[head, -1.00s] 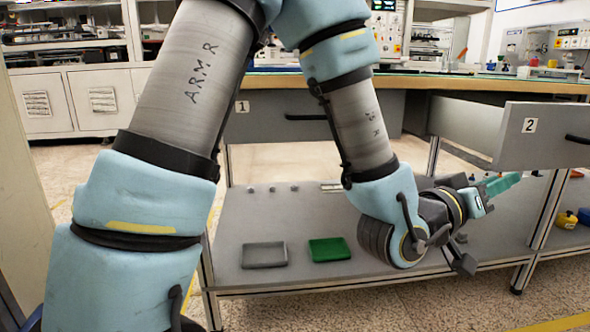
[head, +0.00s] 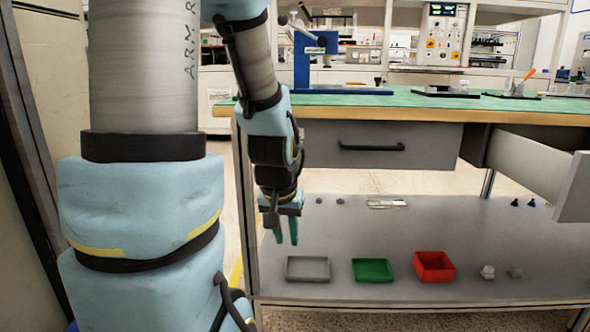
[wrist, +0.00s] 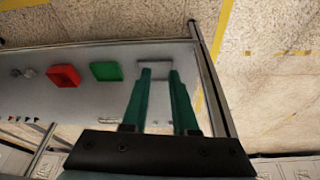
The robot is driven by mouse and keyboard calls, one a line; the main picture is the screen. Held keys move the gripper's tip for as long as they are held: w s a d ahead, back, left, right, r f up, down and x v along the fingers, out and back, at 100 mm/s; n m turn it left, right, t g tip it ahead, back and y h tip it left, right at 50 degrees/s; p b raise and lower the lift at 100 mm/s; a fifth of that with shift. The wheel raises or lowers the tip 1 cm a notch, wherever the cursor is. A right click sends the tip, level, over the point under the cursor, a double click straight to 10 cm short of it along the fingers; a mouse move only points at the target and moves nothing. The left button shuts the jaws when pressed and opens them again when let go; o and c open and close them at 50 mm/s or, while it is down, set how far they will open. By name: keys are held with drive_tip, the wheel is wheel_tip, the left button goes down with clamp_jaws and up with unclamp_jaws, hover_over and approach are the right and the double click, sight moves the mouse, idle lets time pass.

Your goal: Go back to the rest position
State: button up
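My gripper (head: 286,236) hangs pointing down in front of the left end of the workbench, at the height between tabletop and lower shelf. In the wrist view its two green fingers (wrist: 160,74) stand apart with nothing between them, so it is open and empty. Beyond the fingertips lies a grey tray (wrist: 153,64), apart from them. My arm is bent, with its upper part upright at the left of the head view and its forearm sloping down to the gripper.
The lower shelf (head: 420,300) holds the grey tray (head: 307,268), a green tray (head: 372,269), a red tray (head: 433,266) and small parts. A drawer (head: 530,170) stands open at the right; another drawer (head: 380,146) is shut. A blue stand (head: 318,68) is on the tabletop.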

drive_tip(key=s+a+r+n+g, duration=0.1)
drive_tip(key=s+a+r+g, duration=0.1)
drive_tip(key=s+a, duration=0.25)
wheel_tip(320, 180, up, 37)
drive_tip(key=w+p, duration=0.1)
drive_tip(key=p, duration=3.7)
drive_tip(key=shift+a+y, duration=0.2)
drive_tip(key=shift+y, duration=0.1)
